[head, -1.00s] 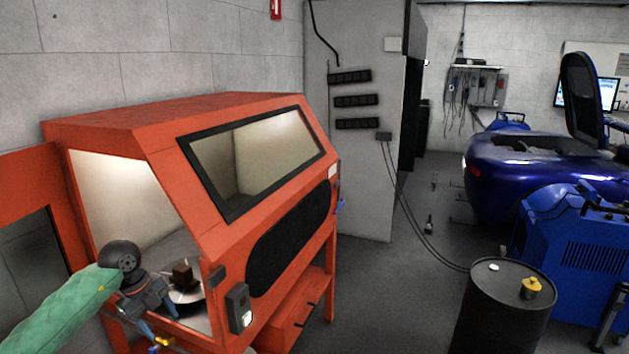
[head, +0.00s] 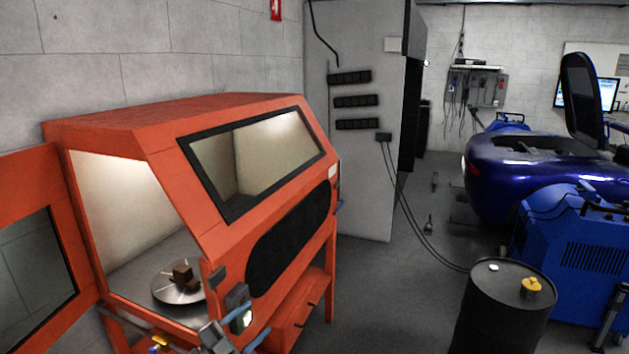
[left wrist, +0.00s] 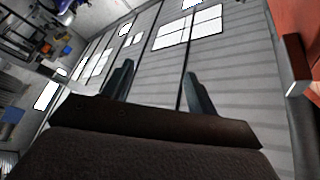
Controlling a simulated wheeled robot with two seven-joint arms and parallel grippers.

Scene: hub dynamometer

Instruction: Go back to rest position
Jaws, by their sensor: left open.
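My left gripper (head: 248,330) shows at the bottom of the head view, in front of the orange cabinet (head: 150,125), near its lower front corner. My right gripper is in neither view.
The cabinet's side door (head: 85,225) stands open at the left. Inside, a brown block (head: 182,272) sits on a round metal plate (head: 165,290). A black drum (head: 500,310) stands at the right. Grey floor (head: 375,285) between cabinet and drum is clear.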

